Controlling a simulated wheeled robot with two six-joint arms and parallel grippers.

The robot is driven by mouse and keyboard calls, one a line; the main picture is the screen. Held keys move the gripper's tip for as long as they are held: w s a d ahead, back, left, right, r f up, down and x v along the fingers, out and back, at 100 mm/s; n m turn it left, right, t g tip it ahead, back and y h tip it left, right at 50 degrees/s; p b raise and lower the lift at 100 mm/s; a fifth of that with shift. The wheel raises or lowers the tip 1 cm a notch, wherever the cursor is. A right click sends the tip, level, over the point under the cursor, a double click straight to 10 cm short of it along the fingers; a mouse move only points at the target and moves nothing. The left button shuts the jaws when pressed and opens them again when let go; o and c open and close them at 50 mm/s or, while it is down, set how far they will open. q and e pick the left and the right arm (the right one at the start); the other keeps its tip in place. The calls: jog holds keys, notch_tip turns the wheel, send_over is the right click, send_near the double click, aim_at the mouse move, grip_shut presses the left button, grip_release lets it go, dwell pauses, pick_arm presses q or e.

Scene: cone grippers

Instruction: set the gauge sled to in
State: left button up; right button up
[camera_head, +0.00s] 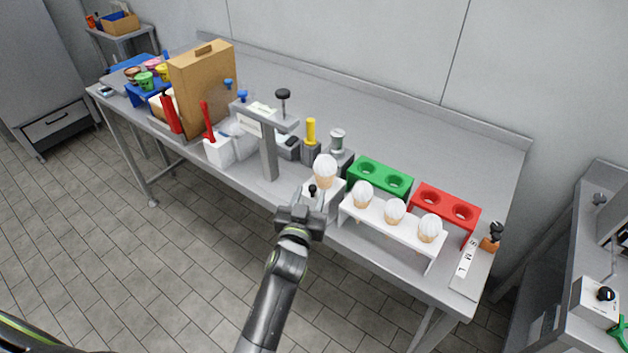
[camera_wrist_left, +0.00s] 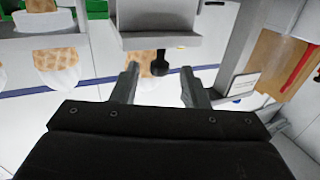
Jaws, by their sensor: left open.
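The gauge sled (camera_head: 334,193) is a pale block with a black knob (camera_head: 312,188) at its front, beside the grey gauge post (camera_head: 268,158). A white-topped cone (camera_head: 325,170) stands on it. In the left wrist view, which looks upside down, the sled (camera_wrist_left: 160,18) is at the top and its black knob (camera_wrist_left: 160,64) points down. My left gripper (camera_head: 308,203) is open at the sled's front; the wrist view shows its fingers (camera_wrist_left: 159,82) on either side of the knob, with gaps visible. My right gripper is not in view.
A white rack (camera_head: 385,227) with three cones stands just right of the sled. Green (camera_head: 381,176) and red (camera_head: 446,206) holders stand behind it. A white S-M-L strip (camera_head: 464,274) lies at the right end. The table's back is clear.

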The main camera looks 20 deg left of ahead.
pick_arm(q)
jog(key=shift+w, duration=0.5)
jog(key=shift+s+r, duration=0.15)
jog(key=shift+s, duration=0.05)
jog(key=c, duration=0.5)
grip_shut()
